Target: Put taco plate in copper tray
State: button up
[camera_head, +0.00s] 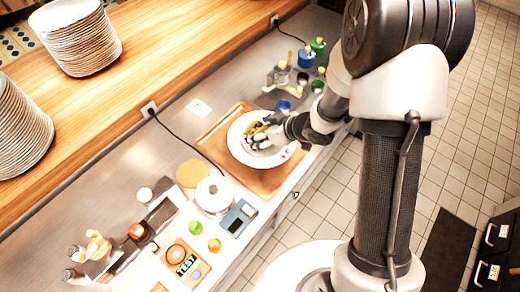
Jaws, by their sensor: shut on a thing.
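The taco plate (238,149) is a round white plate with yellow, dark-filled tacos (256,128) on it. It is over the copper tray (208,143), a flat brown-orange rectangle on the steel counter. The tray shows around the plate on the left and below it. I cannot tell whether the plate rests on the tray or is held just above it. My gripper (275,137) reaches in from the right and is shut on the taco plate. The gripper and wrist hide the plate's right part, and the exact grip is hard to see.
Left of the tray stand a white lidded pot (214,194), a round tan board (193,174) and a grey scale (238,218). Bottles and blue and green containers (306,58) stand beyond the tray. Plate stacks (76,38) are on the wooden shelf.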

aim_at(283, 151)
jog(key=shift+w+f+b, duration=0.1)
jog(key=shift+f+b, duration=1.1)
jog(key=shift+f, duration=2.7)
jog(key=shift+f, duration=0.1)
jog(key=o, duration=1.6)
jog(key=shift+f, duration=0.1)
jog(key=shift+d+r, duration=0.1)
jog(key=shift+r, duration=0.25)
jog(key=p+v, duration=0.3)
jog(key=v, duration=0.8)
jog(key=shift+s+d+r+p, duration=0.2)
jog(key=shift+s+d+p, duration=0.05)
jog(key=shift+s+p, duration=0.05)
